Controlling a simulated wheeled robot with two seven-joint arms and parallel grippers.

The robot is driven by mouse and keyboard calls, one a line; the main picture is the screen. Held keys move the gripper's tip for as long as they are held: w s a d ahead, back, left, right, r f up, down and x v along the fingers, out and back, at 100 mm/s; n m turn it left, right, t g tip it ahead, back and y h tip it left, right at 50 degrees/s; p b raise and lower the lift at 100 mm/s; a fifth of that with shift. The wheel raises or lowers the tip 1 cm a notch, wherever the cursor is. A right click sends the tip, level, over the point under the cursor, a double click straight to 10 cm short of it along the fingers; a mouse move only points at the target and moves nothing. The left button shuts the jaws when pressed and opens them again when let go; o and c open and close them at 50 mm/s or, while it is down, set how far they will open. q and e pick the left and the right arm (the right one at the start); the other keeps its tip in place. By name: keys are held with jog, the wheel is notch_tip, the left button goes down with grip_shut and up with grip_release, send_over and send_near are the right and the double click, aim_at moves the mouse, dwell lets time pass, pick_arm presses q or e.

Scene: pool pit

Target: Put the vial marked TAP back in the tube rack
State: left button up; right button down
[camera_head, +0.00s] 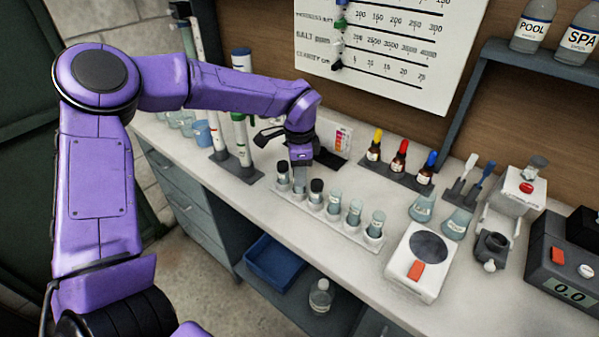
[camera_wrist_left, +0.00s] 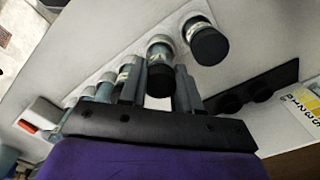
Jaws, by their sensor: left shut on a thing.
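The white tube rack (camera_head: 330,220) stands on the bench and holds a row of vials, some with black caps and some open or pale-topped. My left gripper (camera_head: 300,180) points down at the rack's left half and is shut on a black-capped vial. In the left wrist view this vial (camera_wrist_left: 159,52) shows between the fingers (camera_wrist_left: 158,88), its cap towards the camera. Its label is too small to read, so I cannot tell whether it says TAP, nor whether it is fully seated. A neighbouring black-capped vial (camera_wrist_left: 201,38) stands beside it. My right gripper is not in view.
A white device with a round dark plate (camera_head: 428,246) stands right of the rack. Dropper bottles (camera_head: 400,160) stand behind it. Upright tubes on a dark base (camera_head: 238,165) stand left of my gripper. A blue tray (camera_head: 275,262) lies below the bench.

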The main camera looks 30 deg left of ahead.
pick_arm(q)
jog(key=shift+f+b, duration=0.6)
dwell(0.8)
jog(key=o, duration=1.1)
jog(key=shift+r+p, duration=1.9)
jog(key=shift+r, duration=1.65)
